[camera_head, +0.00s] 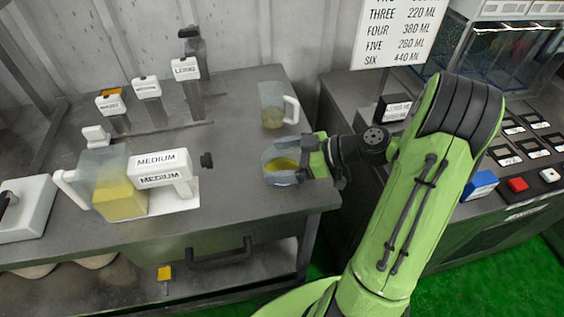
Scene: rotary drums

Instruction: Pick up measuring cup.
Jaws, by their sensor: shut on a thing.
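A clear measuring cup (279,163) with yellow contents stands at the right end of the grey table, near its front right corner. My gripper (300,163) reaches in from the right and is shut on this cup. Part of the cup's right side is hidden behind the fingers. I cannot tell whether its base touches the table. A second clear cup with a white handle (272,105) stands behind it, apart from my gripper. A larger jug (113,183) with yellow contents and a white handle stands at the left.
A white block labelled MEDIUM (163,176) stands beside the jug. Several labelled levers (147,88) rise at the back of the table (236,223). A control panel with a red button (517,184) is at the right. A sign with ML amounts (403,30) hangs behind.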

